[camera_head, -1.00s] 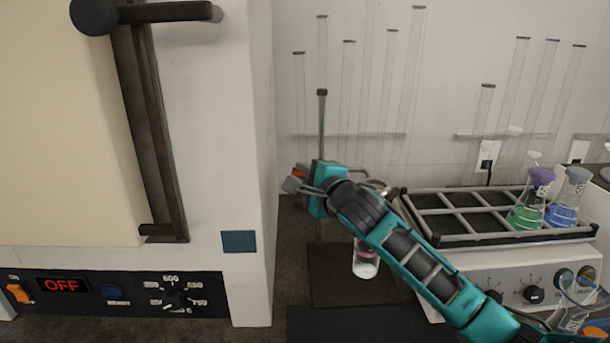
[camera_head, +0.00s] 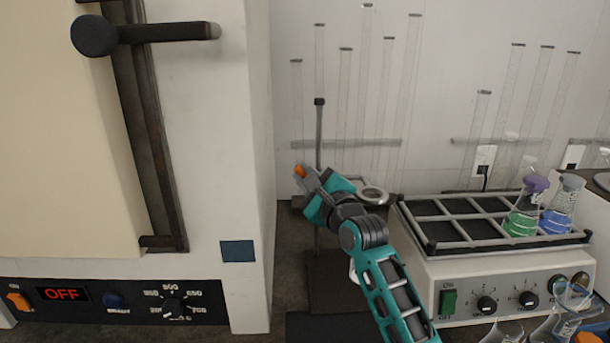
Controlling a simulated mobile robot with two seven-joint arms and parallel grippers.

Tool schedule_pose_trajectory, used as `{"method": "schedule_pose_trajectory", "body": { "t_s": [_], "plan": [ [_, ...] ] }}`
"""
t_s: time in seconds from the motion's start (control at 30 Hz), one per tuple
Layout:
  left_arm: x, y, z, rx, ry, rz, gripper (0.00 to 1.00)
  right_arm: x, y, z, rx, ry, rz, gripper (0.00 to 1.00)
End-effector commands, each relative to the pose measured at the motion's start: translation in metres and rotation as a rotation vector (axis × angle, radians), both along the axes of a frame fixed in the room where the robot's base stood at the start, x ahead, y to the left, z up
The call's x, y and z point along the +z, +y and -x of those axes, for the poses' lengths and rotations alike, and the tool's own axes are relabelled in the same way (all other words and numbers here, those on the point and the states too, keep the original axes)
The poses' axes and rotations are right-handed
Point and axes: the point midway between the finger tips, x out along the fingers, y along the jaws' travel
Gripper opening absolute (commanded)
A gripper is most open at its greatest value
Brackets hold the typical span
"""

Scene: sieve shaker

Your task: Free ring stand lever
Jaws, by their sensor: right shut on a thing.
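The ring stand has a thin upright rod (camera_head: 319,130) with a dark cap and a dark base plate (camera_head: 333,285). A small metal ring (camera_head: 371,195) sticks out to the right at about the gripper's height. An orange-tipped lever (camera_head: 300,171) shows at the upper left of the gripper. My right gripper (camera_head: 312,183) is at the rod, tilted up and left, and shut on the lever. The gripper and wrist hide the clamp and part of the rod. My left gripper is not in view.
A white furnace (camera_head: 239,180) with a bar handle (camera_head: 160,33) stands close on the left. A shaker (camera_head: 500,280) on the right carries flasks with green (camera_head: 522,222) and blue (camera_head: 558,218) liquid. More glassware (camera_head: 565,310) stands at the lower right. Glass tubes (camera_head: 388,90) hang behind.

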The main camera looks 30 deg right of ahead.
Motion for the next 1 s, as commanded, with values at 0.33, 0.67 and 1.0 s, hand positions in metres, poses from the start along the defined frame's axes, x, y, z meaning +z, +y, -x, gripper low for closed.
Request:
{"method": "schedule_pose_trajectory", "body": {
  "t_s": [0.33,0.67,1.0],
  "plan": [
    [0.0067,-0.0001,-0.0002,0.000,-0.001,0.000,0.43,0.0042,-0.0030,0.0015,0.000,-0.054,-0.107,0.00],
    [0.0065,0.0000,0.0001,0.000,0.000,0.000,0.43,0.0050,-0.0032,0.0017,0.001,-0.063,-0.120,0.00],
    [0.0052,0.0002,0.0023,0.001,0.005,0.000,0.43,0.0050,-0.0032,0.0016,0.001,-0.062,-0.119,0.37]
  ]
}}
